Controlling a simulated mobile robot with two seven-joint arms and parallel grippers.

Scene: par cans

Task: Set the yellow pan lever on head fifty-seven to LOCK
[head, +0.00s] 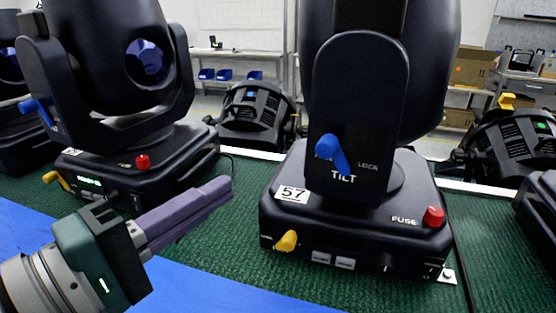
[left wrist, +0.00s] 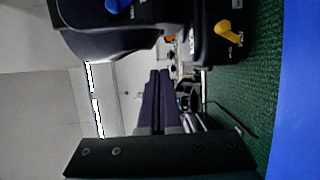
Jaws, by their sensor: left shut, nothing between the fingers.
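Head fifty-seven is the large black moving head right of centre, with a white 57 label (head: 292,194) on its base (head: 352,222). Its yellow pan lever (head: 286,241) sits low at the left of the base's front face; the small lettering beside it is unreadable. My left gripper (head: 231,186) is shut and empty, its fingers pointing right and a little up, left of the base and apart from the lever. In the left wrist view the shut fingers (left wrist: 160,75) show below a black base with a yellow lever (left wrist: 228,29). My right gripper is not in view.
A blue tilt lever (head: 330,150) and red fuse knob (head: 433,217) are on head fifty-seven. A second moving head (head: 130,165) with its own yellow lever (head: 56,180) stands at left. Black par cans (head: 255,115) stand behind. Green mat (head: 225,225) is clear between the two heads.

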